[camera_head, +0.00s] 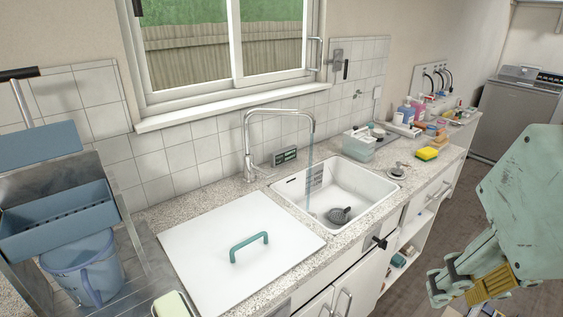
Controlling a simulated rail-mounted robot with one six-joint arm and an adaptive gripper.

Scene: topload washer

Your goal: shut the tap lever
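A chrome tap (248,150) stands on the counter behind the sink, its tall spout bent over the basin. A thin bluish stream of water (309,180) falls from the spout into the white sink (350,188). A small lever (262,171) sticks out to the right at the foot of the tap, and its exact tilt is too small to tell. My gripper (442,284) is at the lower right, in front of the counter and well away from the tap. It is seen at an angle, so I cannot tell whether its fingers are open.
A white board with a green handle (249,247) covers the counter left of the sink. A dark round object (339,215) lies in the basin. A yellow sponge (428,153) and several bottles stand to the right. A blue bucket (86,268) is at the left. A washer (518,110) stands at far right.

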